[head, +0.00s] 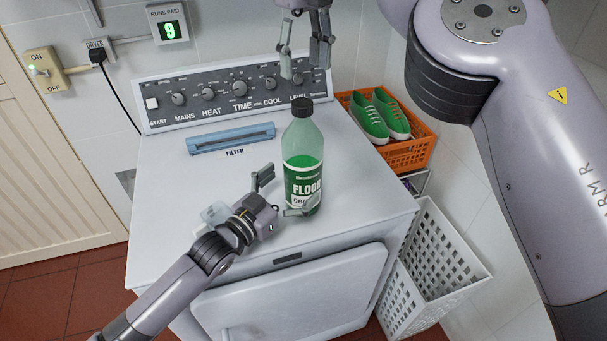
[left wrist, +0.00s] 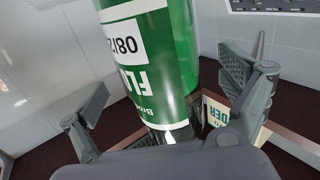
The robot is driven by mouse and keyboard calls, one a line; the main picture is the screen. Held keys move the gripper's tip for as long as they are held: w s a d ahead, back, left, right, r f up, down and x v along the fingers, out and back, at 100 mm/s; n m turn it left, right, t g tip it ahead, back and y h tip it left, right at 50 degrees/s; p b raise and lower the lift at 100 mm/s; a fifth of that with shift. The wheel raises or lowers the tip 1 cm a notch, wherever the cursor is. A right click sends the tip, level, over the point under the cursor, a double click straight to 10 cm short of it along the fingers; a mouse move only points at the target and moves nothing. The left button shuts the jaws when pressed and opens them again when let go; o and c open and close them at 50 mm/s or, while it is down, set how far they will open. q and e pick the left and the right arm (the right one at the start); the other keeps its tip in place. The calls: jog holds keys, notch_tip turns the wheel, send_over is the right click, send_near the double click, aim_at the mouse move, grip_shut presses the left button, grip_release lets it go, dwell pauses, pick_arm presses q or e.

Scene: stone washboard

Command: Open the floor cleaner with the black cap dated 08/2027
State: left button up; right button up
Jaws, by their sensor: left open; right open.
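The floor cleaner (head: 303,170) is a clear bottle of green liquid with a black cap (head: 302,107), upright on the dryer top. Its label shows "FLOOR" and part of a date. In the left wrist view the bottle (left wrist: 152,60) appears upside down with "08/2" readable; the rest of the date is hidden. My left gripper (head: 281,193) is open low at the bottle, one finger in front of it and the other to its left; no grip shows. My right gripper (head: 302,72) is open and empty above the cap, apart from it.
The dryer (head: 165,215) has a knob panel (head: 235,92) at its back and a blue filter (head: 231,138) left of the bottle. An orange basket (head: 405,152) with green shoes stands at right, above a white laundry basket (head: 428,265). The dryer top's front right is clear.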

jog(key=shift+s+a+r, duration=0.15)
jog(key=shift+s, duration=0.1)
pick_arm(q)
jog(key=x, duration=0.4)
jog(key=shift+w+d, duration=0.2)
jog(key=shift+d, duration=0.05)
pick_arm(e)
jog(key=shift+w, duration=0.1)
pick_arm(q)
jog(key=shift+c, duration=0.5)
